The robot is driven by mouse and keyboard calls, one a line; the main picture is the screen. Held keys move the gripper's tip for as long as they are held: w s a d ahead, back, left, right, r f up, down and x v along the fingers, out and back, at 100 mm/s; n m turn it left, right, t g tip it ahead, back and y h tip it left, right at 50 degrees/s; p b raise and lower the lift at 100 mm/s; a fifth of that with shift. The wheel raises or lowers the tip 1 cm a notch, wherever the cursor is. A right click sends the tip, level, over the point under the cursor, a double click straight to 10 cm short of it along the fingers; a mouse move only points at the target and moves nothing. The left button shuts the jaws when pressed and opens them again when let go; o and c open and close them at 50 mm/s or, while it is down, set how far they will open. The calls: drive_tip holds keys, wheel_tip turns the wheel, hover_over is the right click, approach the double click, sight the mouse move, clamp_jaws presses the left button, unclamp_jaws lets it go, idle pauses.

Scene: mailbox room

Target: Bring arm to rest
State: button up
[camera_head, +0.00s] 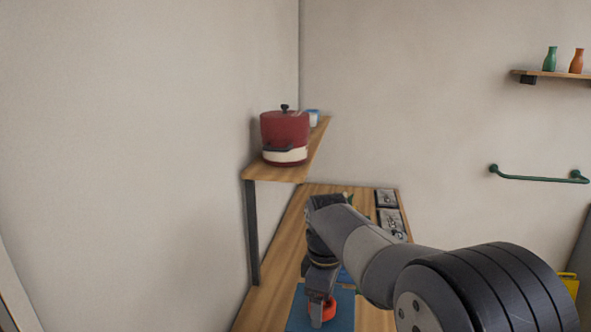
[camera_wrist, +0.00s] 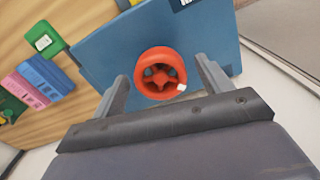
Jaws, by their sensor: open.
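My gripper (camera_wrist: 163,68) is open in the wrist view, one finger on each side of a red round piece (camera_wrist: 160,54) with a star-shaped middle. The red piece lies on or against a blue board (camera_wrist: 105,55); both fingers look apart from it. In the head view my arm reaches down over the wooden table, with my gripper (camera_head: 318,298) low above the blue board (camera_head: 343,308) and right beside the red piece (camera_head: 329,310). Whether the fingertips touch the board cannot be told.
A raised shelf (camera_head: 255,174) at the left holds a red pot (camera_head: 285,130). Grey panels (camera_head: 386,198) lie at the table's back right. Blue, pink and green pieces (camera_wrist: 40,72) show left in the wrist view. A green rail (camera_head: 540,179) is on the right wall.

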drive_tip(key=shift+m+b, duration=0.35)
drive_tip(key=shift+m, duration=0.75)
